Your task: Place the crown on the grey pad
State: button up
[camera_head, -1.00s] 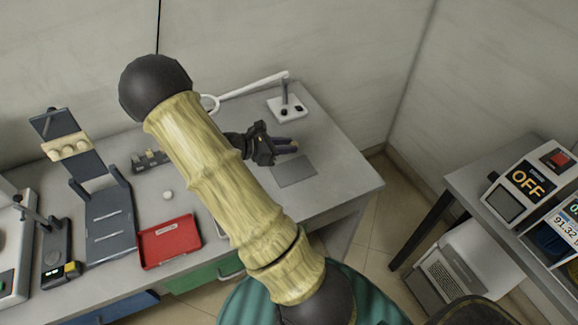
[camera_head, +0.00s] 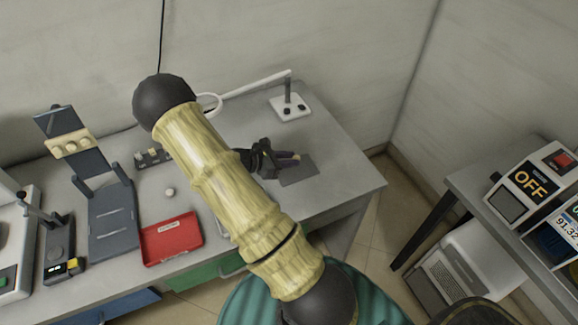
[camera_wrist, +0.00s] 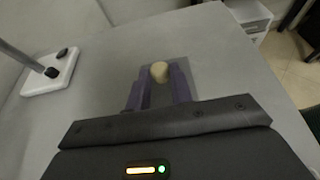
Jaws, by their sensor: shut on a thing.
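The crown (camera_wrist: 160,71) is a small cream rounded piece held between the tips of my gripper (camera_wrist: 160,76) in the wrist view. My gripper is shut on it. In the head view my gripper (camera_head: 294,157) is at the pad's upper left edge, and I cannot make out the crown there. The grey pad (camera_head: 300,174) is a flat darker square on the right part of the bench. It also shows in the wrist view (camera_wrist: 201,84), around and behind the fingertips. I cannot tell whether the crown touches the pad or is just above it.
A white lamp base (camera_head: 290,106) stands behind the pad. A red tray (camera_head: 172,240), a small white round piece (camera_head: 169,191) and a dark rack with cream blanks (camera_head: 70,146) are to the left. My arm hides the bench's middle. The bench right of the pad is clear.

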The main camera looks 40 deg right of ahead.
aim_at(288, 172)
jog(key=shift+f, duration=1.85)
jog(key=shift+f, duration=0.15)
jog(key=o, duration=0.9)
jog(key=shift+o, duration=0.2)
jog(key=shift+a+r, duration=0.1)
jog(key=shift+r, duration=0.1)
jog(key=b+v, duration=0.1)
jog(key=v, duration=1)
jog(key=shift+w+a+r, duration=0.1)
jog(key=shift+a+r, duration=0.05)
jog(key=shift+a, duration=0.2)
